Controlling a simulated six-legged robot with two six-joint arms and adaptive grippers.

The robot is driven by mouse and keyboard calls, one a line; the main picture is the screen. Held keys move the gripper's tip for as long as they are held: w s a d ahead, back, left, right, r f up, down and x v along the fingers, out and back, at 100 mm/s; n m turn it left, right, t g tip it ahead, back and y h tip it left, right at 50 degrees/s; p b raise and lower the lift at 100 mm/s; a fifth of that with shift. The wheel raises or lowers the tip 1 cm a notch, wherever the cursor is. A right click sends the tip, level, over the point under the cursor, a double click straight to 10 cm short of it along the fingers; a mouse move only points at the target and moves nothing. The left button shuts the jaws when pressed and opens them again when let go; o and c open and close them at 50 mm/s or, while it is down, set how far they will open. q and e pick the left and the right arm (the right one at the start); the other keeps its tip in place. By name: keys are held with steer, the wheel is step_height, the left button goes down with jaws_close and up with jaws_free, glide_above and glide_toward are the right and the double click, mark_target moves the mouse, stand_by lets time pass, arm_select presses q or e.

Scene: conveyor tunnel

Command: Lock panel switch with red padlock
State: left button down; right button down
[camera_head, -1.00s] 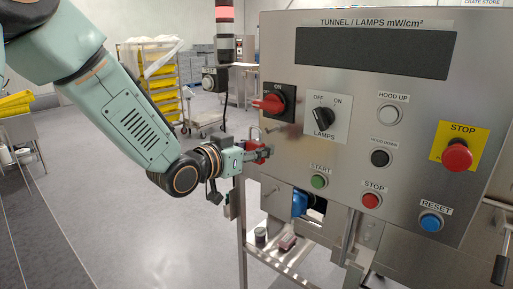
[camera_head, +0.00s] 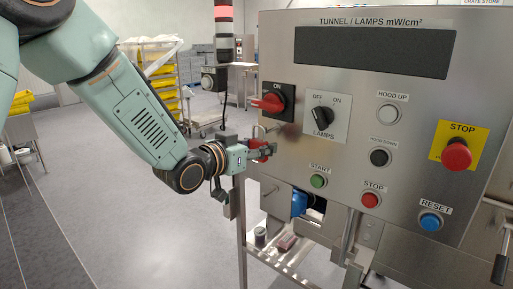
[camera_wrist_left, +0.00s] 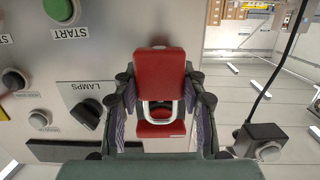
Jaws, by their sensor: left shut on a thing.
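The panel switch is a red rotary handle (camera_head: 268,103) on a black plate marked ON, at the panel's upper left in the head view. My left gripper (camera_head: 262,151) is shut on the red padlock (camera_head: 257,145), just below the switch at the panel's left edge. In the left wrist view the padlock body (camera_wrist_left: 160,72) sits between the fingers of my left gripper (camera_wrist_left: 158,100). Its metal shackle points toward a red part (camera_wrist_left: 160,129), likely the switch handle, and overlaps it in the picture. I cannot tell whether the shackle passes through it. My right gripper is not in view.
The steel panel (camera_head: 350,105) carries a LAMPS knob (camera_head: 322,117), a green START button (camera_head: 318,181) and a yellow-backed STOP button (camera_head: 457,155). A dark cable and grey box (camera_wrist_left: 261,141) show at right in the wrist view. Open floor lies left of the panel.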

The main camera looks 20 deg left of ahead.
mark_target(255, 147)
arm_select(q)
steer(key=shift+r+x, duration=0.15)
steer(key=shift+x, duration=0.95)
steer(key=shift+r+x, duration=0.2)
steer(key=shift+x, duration=0.85)
steer(key=shift+f+b, duration=0.3)
steer(key=shift+f, duration=0.15)
steer(key=c, duration=0.7)
jaws_free()
steer(key=shift+w, duration=0.1)
steer(key=v, duration=1)
steer(key=shift+s+a+r, duration=0.1)
steer(key=shift+s+a, duration=0.05)
steer(key=shift+s, duration=0.1)
steer(key=shift+s+a, duration=0.15)
steer(key=shift+s, duration=0.6)
